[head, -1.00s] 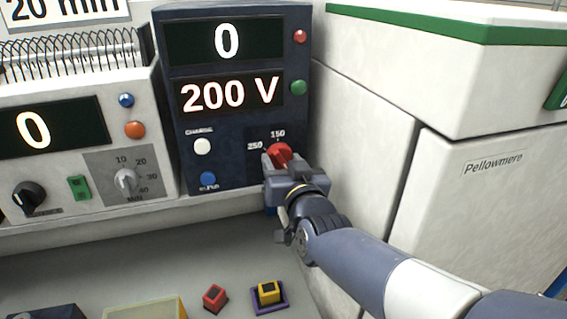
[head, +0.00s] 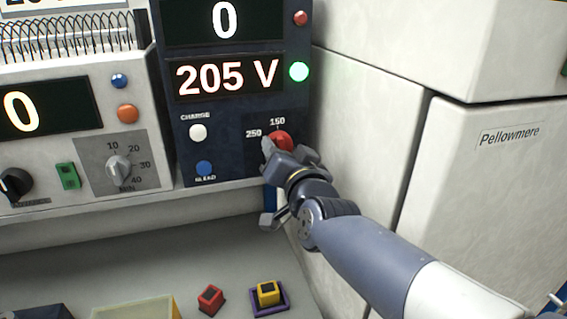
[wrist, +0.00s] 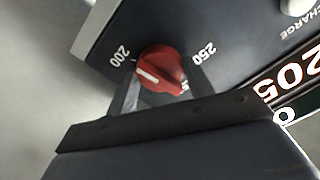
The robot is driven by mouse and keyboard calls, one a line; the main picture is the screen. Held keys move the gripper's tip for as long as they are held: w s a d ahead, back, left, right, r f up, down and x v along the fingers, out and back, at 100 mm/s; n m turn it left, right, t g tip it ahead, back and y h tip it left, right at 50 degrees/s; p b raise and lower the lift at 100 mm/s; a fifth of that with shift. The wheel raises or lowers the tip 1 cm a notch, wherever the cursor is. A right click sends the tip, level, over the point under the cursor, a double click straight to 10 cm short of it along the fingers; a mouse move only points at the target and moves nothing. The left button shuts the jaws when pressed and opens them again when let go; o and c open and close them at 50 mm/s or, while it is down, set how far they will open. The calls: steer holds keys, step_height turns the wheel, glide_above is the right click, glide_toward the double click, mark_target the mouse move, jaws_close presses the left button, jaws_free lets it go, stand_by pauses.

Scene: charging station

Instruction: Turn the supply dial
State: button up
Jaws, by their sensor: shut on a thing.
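The supply dial (head: 281,141) is a red knob on the lower right of the dark blue supply panel (head: 228,110), with 150 and 250 printed by it. The supply display (head: 228,77) reads 205 V, and the display above it (head: 224,20) reads 0. A green lamp (head: 299,72) beside the voltage glows. My gripper (head: 278,152) is shut on the dial, with a finger on each side. In the wrist view the red dial (wrist: 161,69) sits between the fingers, its white pointer line turned toward the 200 side. Part of the dial's scale is hidden by my gripper.
A white CHARGE button (head: 198,132) and a blue button (head: 204,168) are left of the dial. A pale unit with its own grey dial (head: 119,168) stands further left. A pale cabinet wall (head: 365,130) rises close on the right. Red (head: 211,299) and yellow (head: 267,292) blocks lie below.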

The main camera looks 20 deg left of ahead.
steer(key=shift+m+b, duration=0.55)
steer(key=shift+m, duration=0.25)
steer(key=o, duration=1)
steer(key=shift+c, duration=0.2)
steer(key=shift+s+d, duration=0.1)
steer(key=v, duration=1)
steer(key=shift+s+d+p, duration=0.2)
steer(key=shift+p, duration=0.2)
